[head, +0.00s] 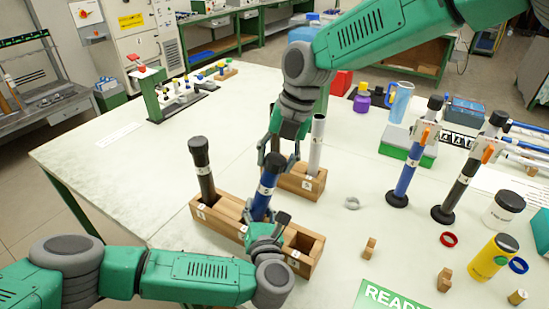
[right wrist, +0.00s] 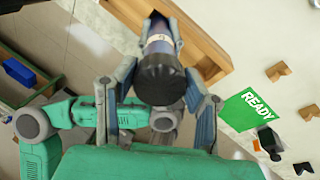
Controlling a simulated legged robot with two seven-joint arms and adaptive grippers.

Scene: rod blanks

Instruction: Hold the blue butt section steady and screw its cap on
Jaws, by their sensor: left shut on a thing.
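The blue butt section (head: 262,203) stands in the middle of the long wooden block (head: 222,225), with a white label band near its top. A dark cap (right wrist: 163,80) sits at its upper end, between my right fingers; I cannot tell how tightly it is seated. My left gripper (head: 264,224) is shut on the blue section low down, just above the block. My right gripper (head: 274,152) comes down from above. In the right wrist view its fingers (right wrist: 160,100) are spread on both sides of the cap, with gaps visible.
A black rod (head: 203,172) stands in the block's left end; a slot at the right end is empty. A silver tube (head: 317,145) stands in a smaller block behind. Blue (head: 408,165) and black (head: 464,178) rods stand at right. A green READY mat (head: 388,296) lies in front.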

